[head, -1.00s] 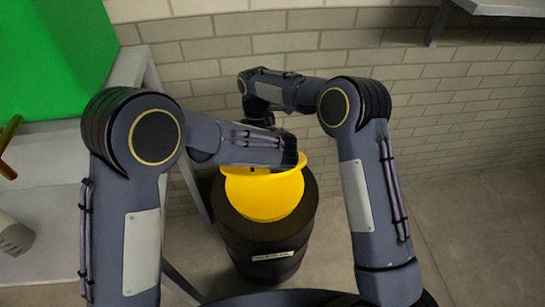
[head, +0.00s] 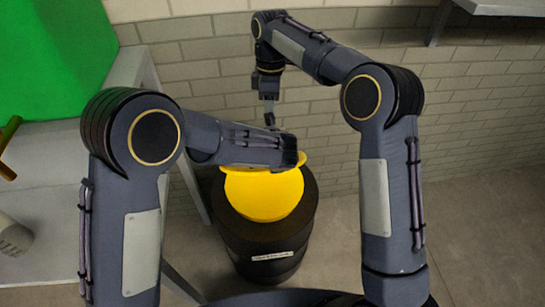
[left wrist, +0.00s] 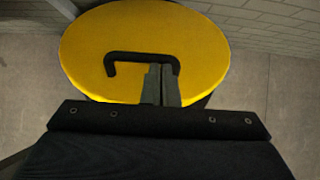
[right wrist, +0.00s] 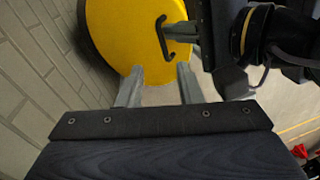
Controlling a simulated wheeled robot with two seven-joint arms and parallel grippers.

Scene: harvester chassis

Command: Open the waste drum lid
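The black waste drum (head: 265,240) stands on the floor by the brick wall, with yellow (head: 262,197) at its top. The round yellow lid (left wrist: 130,30) has a black bar handle (left wrist: 125,57); the lid also shows in the right wrist view (right wrist: 120,30). My left gripper (left wrist: 163,72) is shut on the handle; in the head view its hand covers part of the yellow. I cannot tell the lid's exact tilt. My right gripper (right wrist: 160,68) is open and empty, pointing at the lid's edge from the wall side; in the head view it hangs behind the drum top (head: 270,122).
A grey table (head: 50,215) with a green box (head: 60,60) stands left of the drum. The brick wall (head: 330,130) is close behind my right gripper. A grey shelf (head: 500,6) is at upper right. The floor right of the drum is clear.

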